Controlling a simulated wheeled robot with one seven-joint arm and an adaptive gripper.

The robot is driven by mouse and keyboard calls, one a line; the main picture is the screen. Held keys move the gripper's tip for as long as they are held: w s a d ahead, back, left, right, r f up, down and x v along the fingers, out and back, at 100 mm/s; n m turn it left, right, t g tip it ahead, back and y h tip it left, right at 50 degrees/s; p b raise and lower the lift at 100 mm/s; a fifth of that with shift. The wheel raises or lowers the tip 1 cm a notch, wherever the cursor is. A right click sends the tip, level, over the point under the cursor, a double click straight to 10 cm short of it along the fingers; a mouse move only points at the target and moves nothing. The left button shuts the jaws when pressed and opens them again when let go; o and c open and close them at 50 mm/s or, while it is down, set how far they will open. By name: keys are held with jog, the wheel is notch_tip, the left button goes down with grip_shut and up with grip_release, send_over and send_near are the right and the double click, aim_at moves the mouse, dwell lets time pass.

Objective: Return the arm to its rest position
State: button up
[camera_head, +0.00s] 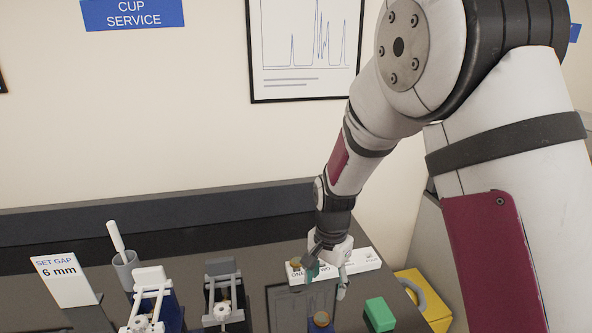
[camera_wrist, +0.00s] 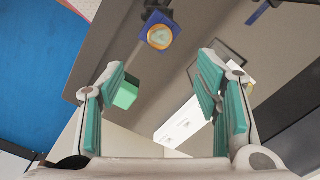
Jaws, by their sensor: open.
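My arm reaches down from the upper right in the head view. My gripper (camera_head: 327,279) is low over the dark bench, in front of a white strip (camera_head: 362,261) marked ONE and TWO. In the wrist view my gripper (camera_wrist: 160,78) has its teal-padded fingers spread wide, with nothing held between them. A round amber-topped piece (camera_wrist: 160,36) on a blue block lies beyond the fingertips. A green block (camera_wrist: 126,94) shows beside the left finger, partly hidden by it.
A green block (camera_head: 379,314) and a yellow box (camera_head: 424,298) stand right of my gripper. A white stand (camera_head: 150,297), a grey stand (camera_head: 222,290), a grey cup (camera_head: 125,270) with a white rod, and a 6 mm sign (camera_head: 66,281) stand to the left.

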jog(key=s+d+r+n+t+b, duration=0.2)
jog(key=s+d+r+n, duration=0.15)
jog(key=r, duration=0.55)
jog(key=s+d+r+n+t+b, duration=0.2)
jog(key=s+d+r, duration=0.25)
jog(key=r, duration=0.45)
jog(key=s+d+r+n+t+b, duration=0.1)
jog(key=s+d+n, duration=0.1)
jog(key=s, duration=0.6)
jog(key=shift+d+n+b, duration=0.25)
jog(key=shift+n+b, duration=0.15)
jog(key=shift+n, duration=0.15)
jog(key=shift+r, duration=0.1)
